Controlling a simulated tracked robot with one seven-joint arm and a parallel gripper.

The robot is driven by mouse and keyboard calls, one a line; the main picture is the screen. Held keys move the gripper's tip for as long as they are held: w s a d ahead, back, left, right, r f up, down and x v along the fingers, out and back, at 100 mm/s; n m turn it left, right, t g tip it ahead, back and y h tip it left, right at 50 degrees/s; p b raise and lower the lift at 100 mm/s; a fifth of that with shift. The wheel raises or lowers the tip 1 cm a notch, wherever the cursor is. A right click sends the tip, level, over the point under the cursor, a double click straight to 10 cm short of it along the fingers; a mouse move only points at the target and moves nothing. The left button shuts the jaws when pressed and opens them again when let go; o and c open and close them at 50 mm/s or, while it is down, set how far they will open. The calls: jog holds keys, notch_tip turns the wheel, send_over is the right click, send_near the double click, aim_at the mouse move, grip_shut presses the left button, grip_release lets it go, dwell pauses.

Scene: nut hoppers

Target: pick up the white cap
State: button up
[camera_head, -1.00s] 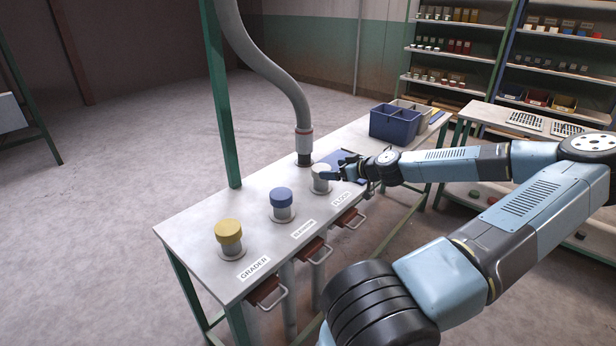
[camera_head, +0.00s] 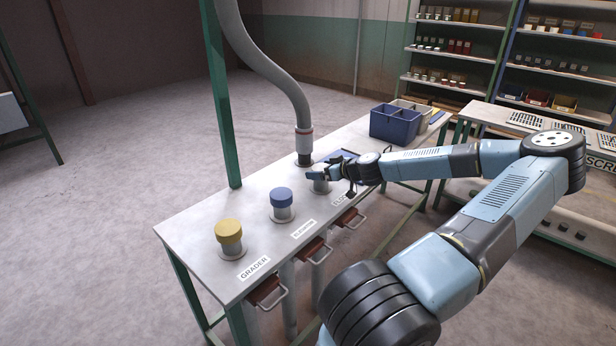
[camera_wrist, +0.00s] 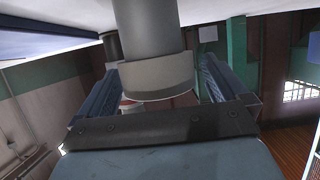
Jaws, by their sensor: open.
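The white cap (camera_head: 319,167) sits on the short grey pipe nearest the hose, partly hidden by my gripper in the head view. My gripper (camera_head: 313,175) is at the cap, with its jaws level with it. In the wrist view, which looks upside down, the pale cap (camera_wrist: 157,79) on its grey pipe (camera_wrist: 147,28) stands between my open fingers (camera_wrist: 155,85). One finger is on each side of it. Gaps seem to show beside the cap; I cannot tell whether either finger touches it.
A blue cap (camera_head: 281,196) and a yellow cap (camera_head: 228,231) sit on pipes along the bench (camera_head: 195,225). A thick grey hose (camera_head: 285,85) comes down just behind the white cap. A blue bin (camera_head: 394,124) stands at the bench's far end. Red-brown drawers (camera_head: 313,249) line the front edge.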

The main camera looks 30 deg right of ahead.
jog(key=c, duration=0.9)
jog(key=shift+r, duration=0.1)
